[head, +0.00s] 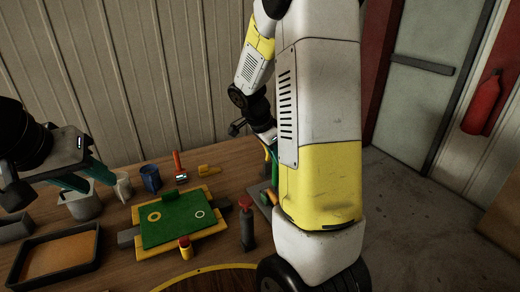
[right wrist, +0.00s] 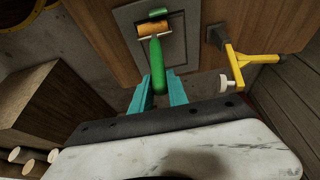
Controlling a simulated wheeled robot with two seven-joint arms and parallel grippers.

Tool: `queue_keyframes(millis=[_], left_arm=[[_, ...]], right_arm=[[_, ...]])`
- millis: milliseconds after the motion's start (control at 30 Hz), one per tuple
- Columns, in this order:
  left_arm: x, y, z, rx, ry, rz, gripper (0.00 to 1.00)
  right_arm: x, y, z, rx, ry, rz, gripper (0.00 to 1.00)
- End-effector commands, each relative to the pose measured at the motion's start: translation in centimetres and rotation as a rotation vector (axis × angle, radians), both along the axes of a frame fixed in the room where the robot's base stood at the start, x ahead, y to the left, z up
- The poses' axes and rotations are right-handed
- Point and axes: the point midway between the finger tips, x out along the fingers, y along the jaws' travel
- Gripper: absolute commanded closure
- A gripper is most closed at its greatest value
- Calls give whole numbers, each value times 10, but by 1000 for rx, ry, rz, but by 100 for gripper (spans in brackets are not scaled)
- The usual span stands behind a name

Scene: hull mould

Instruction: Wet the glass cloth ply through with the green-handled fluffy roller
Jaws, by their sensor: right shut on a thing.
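The green-handled roller (right wrist: 158,66) is in my right gripper (right wrist: 159,88), its handle between the teal fingers in the right wrist view. Its orange-brown cover (right wrist: 155,31) is over a grey tray (right wrist: 177,47); I cannot tell whether they touch. In the head view my right arm hides most of the right gripper and roller. A green sheet (head: 172,218) with two ring marks lies on a yellow board; I cannot tell whether it is the glass cloth ply. My left gripper (head: 84,178) is open and empty above the table's left side.
A black-rimmed tray (head: 97,259) is at front left.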

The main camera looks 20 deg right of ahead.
Motion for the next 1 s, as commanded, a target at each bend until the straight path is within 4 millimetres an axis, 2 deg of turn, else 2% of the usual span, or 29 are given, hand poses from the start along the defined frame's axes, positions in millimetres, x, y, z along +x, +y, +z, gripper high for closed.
queue_keyframes(millis=[467,800,1000], left_arm=[[0,0,0,0,0,0,64],[0,0,0,0,0,0,64],[0,0,0,0,0,0,64]], right_arm=[[0,0,-1,0,0,0,100],[0,-1,14,0,-1,-1,100],[-3,-19,14,-1,0,-4,100]])
